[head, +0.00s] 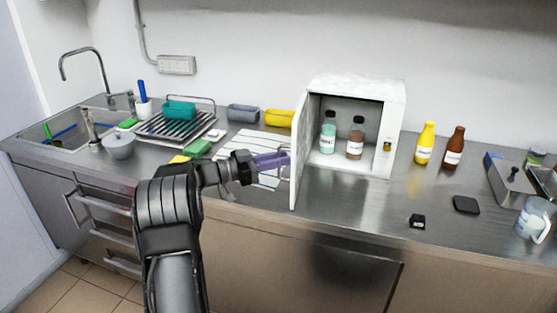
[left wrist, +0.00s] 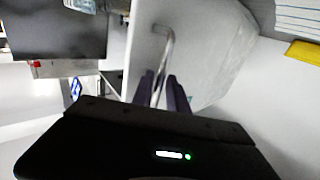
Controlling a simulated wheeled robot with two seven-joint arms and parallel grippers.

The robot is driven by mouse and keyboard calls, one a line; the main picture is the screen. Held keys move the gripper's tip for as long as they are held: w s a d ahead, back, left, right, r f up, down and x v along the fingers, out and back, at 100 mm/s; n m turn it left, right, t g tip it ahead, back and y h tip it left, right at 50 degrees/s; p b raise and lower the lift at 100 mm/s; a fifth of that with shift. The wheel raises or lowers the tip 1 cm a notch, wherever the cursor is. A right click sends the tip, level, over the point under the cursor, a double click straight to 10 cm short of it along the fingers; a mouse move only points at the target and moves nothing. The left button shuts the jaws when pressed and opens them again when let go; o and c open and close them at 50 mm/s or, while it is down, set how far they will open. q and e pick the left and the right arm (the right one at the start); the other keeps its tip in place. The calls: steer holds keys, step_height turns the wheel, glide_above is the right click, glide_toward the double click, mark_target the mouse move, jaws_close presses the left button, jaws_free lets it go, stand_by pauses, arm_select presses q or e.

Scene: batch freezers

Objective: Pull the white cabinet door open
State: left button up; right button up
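The white cabinet (head: 350,88) stands on the counter, its front open to the room. Its door (head: 299,160) is swung out at the cabinet's left side and seen nearly edge-on. The metal door handle (left wrist: 166,45) is on the door's outer face (left wrist: 205,45). My left gripper (head: 286,159) is at that face. In the left wrist view its purple fingers (left wrist: 161,88) are close together on either side of the handle bar and appear shut on it. The contact itself is partly hidden. My right gripper is not in view.
Two dark-capped bottles, one teal (head: 328,138) and one brown (head: 355,142), stand inside the cabinet. Yellow (head: 425,145) and brown (head: 454,150) bottles stand to its right. A striped sheet (head: 240,145) and a yellow tray (head: 280,118) lie to its left.

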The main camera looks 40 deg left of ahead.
arm_select(q)
steer(key=shift+s+a, duration=0.1)
steer(key=shift+s, duration=0.05)
steer(key=b+v, duration=0.2)
steer(key=v, duration=0.5)
steer(key=shift+s+b, duration=0.2)
steer(key=shift+b, duration=0.1)
steer(key=shift+a, duration=0.1)
stand_by(0.4)
